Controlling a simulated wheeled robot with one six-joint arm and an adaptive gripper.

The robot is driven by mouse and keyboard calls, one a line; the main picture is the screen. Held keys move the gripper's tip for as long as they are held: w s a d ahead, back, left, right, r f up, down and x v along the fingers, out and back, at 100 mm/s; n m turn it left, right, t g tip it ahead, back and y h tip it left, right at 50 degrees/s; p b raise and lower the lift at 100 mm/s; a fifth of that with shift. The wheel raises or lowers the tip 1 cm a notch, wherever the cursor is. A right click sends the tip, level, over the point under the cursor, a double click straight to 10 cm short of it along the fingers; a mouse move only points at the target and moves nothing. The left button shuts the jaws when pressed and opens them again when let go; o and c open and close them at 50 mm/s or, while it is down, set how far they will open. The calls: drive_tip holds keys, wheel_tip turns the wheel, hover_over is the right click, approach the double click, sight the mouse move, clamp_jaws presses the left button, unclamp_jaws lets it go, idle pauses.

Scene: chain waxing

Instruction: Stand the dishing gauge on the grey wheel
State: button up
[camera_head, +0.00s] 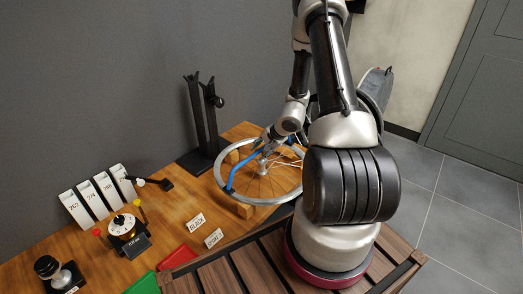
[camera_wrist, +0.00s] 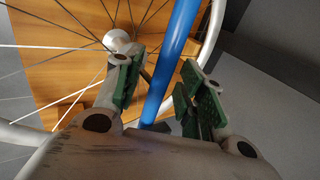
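The grey wheel (camera_head: 222,186) lies flat on wooden blocks at the back right of the bench; its hub and spokes show in the wrist view (camera_wrist: 118,40). The blue dishing gauge (camera_head: 236,168) spans across the wheel above the spokes, one end near the rim at left. I cannot tell whether its feet touch the rim. My gripper (camera_head: 268,148) is over the wheel's far side. In the wrist view, my gripper (camera_wrist: 162,88) is open, its green pads on either side of the blue gauge bar (camera_wrist: 171,70), with gaps showing. My arm hides the wheel's right side.
A black stand (camera_head: 203,125) rises behind and left of the wheel. White numbered boxes (camera_head: 92,198), a dial gauge (camera_head: 122,226) and small label cards (camera_head: 196,222) are on the bench at left. Red (camera_head: 177,257) and green (camera_head: 146,284) mats lie at the front.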

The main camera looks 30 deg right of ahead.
drive_tip(key=shift+r, duration=0.1)
drive_tip(key=s+a+r+n, duration=0.2)
drive_tip(key=s+r+n, duration=0.2)
drive_tip(key=s+r, duration=0.6)
drive_tip(key=s+a+r+n+g+h, duration=0.1)
drive_tip(key=s+r+n, duration=0.4)
drive_tip(key=s+r, duration=0.5)
drive_tip(key=s+a+r+n+g+h, duration=0.1)
drive_tip(key=s+a+r+n, duration=0.2)
drive_tip(key=s+r, duration=0.7)
wheel_tip(320, 180, up, 9)
drive_tip(key=shift+s+a+f+n, duration=0.15)
drive_tip(key=shift+s+a+n, duration=0.2)
drive_tip(key=shift+n, duration=0.65)
idle(0.5)
